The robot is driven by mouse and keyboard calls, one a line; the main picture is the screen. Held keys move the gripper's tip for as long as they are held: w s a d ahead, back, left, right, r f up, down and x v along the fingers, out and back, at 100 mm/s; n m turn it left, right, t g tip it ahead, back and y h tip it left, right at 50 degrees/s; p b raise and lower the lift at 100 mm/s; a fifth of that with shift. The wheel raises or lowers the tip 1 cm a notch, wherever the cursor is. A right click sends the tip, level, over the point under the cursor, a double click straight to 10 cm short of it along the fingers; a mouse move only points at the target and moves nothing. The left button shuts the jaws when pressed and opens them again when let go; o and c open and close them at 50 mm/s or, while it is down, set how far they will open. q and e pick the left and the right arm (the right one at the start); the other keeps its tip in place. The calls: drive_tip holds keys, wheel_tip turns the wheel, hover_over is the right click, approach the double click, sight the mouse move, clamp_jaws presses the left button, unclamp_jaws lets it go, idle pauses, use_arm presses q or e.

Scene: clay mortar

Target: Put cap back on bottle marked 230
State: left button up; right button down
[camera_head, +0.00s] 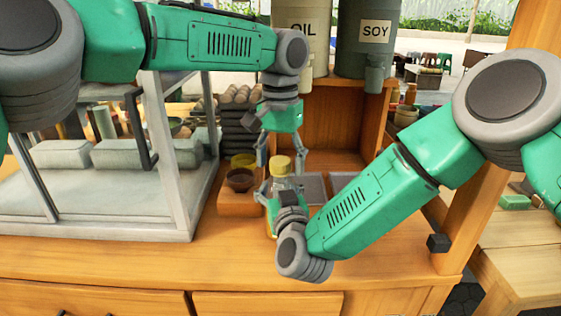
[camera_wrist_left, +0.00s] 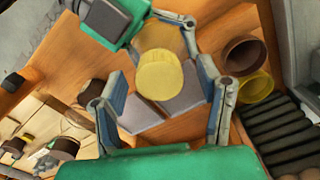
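A bottle (camera_head: 282,184) with a yellow cap (camera_head: 280,165) stands upright on the wooden counter; no number is readable on it. The cap sits at the bottle's top; I cannot tell how firmly it is seated. In the left wrist view the cap (camera_wrist_left: 160,76) shows from above, with the clear yellowish bottle (camera_wrist_left: 166,38) behind it. My left gripper (camera_head: 280,157) points down over the bottle. Its fingers are spread on both sides of the cap, with gaps. My right gripper (camera_head: 283,192) has its fingers around the bottle's body, seemingly gripping it; the contact is partly hidden.
A brown bowl (camera_head: 239,180) and a yellow bowl (camera_head: 244,160) stand left of the bottle. Dark stacked trays (camera_head: 240,130) stand behind them. A glass case (camera_head: 120,238) fills the left. Grey containers (camera_head: 313,188) lie behind the bottle. The front counter is clear.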

use_arm(q)
wheel_tip(320, 180, up, 12)
drive_tip(key=shift+w, duration=0.15)
idle(0.6)
drive_tip(key=shift+d, duration=0.1)
use_arm(e)
drive_tip(key=shift+c, duration=1.3)
unclamp_jaws()
drive_tip(key=shift+s, duration=0.1)
drive_tip(key=v, duration=1.1)
drive_tip(key=shift+s, duration=0.4)
use_arm(q)
drive_tip(key=shift+f, duration=0.1)
use_arm(e)
drive_tip(key=shift+d+f, duration=0.1)
drive_tip(key=shift+d, duration=0.05)
